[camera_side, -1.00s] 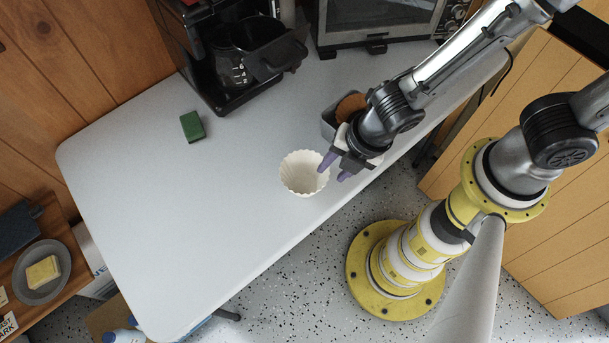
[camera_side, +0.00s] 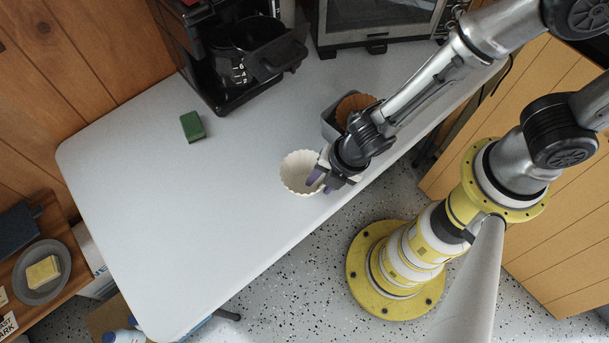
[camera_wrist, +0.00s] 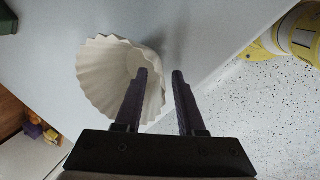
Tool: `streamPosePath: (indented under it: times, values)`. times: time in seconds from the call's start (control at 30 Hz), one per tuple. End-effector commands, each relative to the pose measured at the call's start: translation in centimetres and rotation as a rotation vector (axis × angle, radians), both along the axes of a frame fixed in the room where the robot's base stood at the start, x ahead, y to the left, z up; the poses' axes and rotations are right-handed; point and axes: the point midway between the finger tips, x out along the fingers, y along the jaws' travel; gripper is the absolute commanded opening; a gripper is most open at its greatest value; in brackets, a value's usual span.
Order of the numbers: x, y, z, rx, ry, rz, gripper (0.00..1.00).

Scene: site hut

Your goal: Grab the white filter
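The white filter (camera_side: 299,171) is a fluted paper cup standing open side up on the grey table, near its front edge. In the wrist view the filter (camera_wrist: 100,75) lies at the left. My gripper (camera_side: 320,183) is at the filter's right rim, with purple fingers. In the wrist view my gripper (camera_wrist: 160,74) is open, with a gap between its two fingers. The left finger overlaps the filter's right side and the right finger is beyond its rim. I cannot tell whether either finger touches the wall.
A grey container (camera_side: 328,125) with a brown filter (camera_side: 354,106) stands behind my gripper. A coffee maker (camera_side: 232,60), an oven (camera_side: 375,18) and a green sponge (camera_side: 192,126) are further back. The left part of the table (camera_side: 170,220) is clear.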

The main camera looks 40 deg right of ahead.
Motion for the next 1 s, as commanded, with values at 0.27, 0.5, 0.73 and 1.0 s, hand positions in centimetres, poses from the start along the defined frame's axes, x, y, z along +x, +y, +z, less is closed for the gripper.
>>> streamPosePath:
  times: [0.27, 0.5, 0.73, 1.0]
  values:
    - [0.0, 0.0, 0.0, -0.001, 0.001, 0.000, 0.06]
    - [0.0, 0.0, 0.0, 0.000, 0.000, 0.000, 0.00]
    - [0.0, 0.0, 0.1, 0.000, 0.000, 0.000, 0.00]
    - [0.0, 0.0, 1.5, -0.001, 0.000, -0.001, 0.00]
